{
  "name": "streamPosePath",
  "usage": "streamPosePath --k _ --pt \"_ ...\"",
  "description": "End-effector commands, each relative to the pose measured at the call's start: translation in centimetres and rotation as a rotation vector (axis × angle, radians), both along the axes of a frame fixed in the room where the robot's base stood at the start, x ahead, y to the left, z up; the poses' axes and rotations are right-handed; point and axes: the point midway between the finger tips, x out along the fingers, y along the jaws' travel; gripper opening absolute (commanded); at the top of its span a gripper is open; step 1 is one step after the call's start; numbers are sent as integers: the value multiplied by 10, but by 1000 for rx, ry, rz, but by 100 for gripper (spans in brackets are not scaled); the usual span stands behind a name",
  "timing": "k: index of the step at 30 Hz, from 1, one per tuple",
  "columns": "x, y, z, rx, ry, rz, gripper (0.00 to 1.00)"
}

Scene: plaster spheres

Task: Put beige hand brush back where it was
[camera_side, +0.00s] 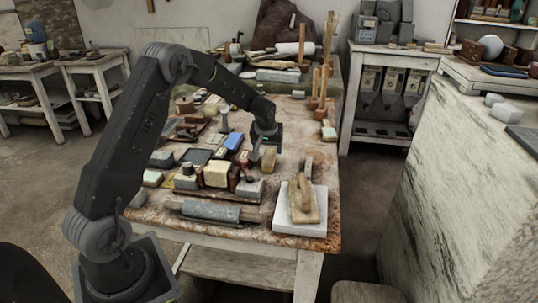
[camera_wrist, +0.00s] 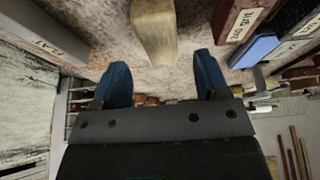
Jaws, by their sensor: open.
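My gripper (camera_side: 262,148) is low over the right half of the cluttered worktable, pointing down. In the wrist view my gripper (camera_wrist: 163,78) shows two blue fingers spread apart with nothing between them. A beige block-like thing (camera_wrist: 153,30) lies just beyond the fingertips, apart from them; it appears to be the small tan piece (camera_side: 268,161) under my gripper in the side view. A beige wooden piece with a raised handle (camera_side: 304,198), like a hand brush, rests on a white slab (camera_side: 283,219) at the table's front right. I cannot tell for certain which one is the brush.
A blue block (camera_side: 233,141), a cream block (camera_side: 216,175) and a grey roller-like cylinder (camera_side: 211,210) crowd the table (camera_side: 318,243) left of my gripper. Upright wooden sticks (camera_side: 319,84) stand at the back right. Some bare tabletop shows right of my gripper.

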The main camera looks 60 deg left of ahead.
Motion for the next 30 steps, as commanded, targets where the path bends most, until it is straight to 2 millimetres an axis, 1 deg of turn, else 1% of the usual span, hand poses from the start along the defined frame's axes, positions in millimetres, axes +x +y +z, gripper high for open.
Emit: streamPosePath --k 1,3,6,9,14,17,20,21,23,24,26,27,29,30 --pt "-3 -4 12 1 -2 -1 68" --pt "-7 -7 26 2 -3 -1 68" --pt "-12 -12 41 2 -1 -1 68" --pt "-16 -15 53 1 -1 0 68" --pt "-20 -21 65 0 0 -5 68" --pt "-27 -37 83 4 -6 -40 68" --pt "-45 -67 111 9 -14 -108 68" --pt "-56 -82 125 11 -19 -143 68" --pt "-74 -105 143 14 -24 -201 68" --pt "-88 -120 153 16 -27 -241 68" --pt "-110 -141 167 19 -32 -300 68" --pt "-125 -155 174 21 -36 -340 68" --pt "-149 -174 183 23 -43 -400 68" --pt "-166 -186 187 25 -47 -441 68"
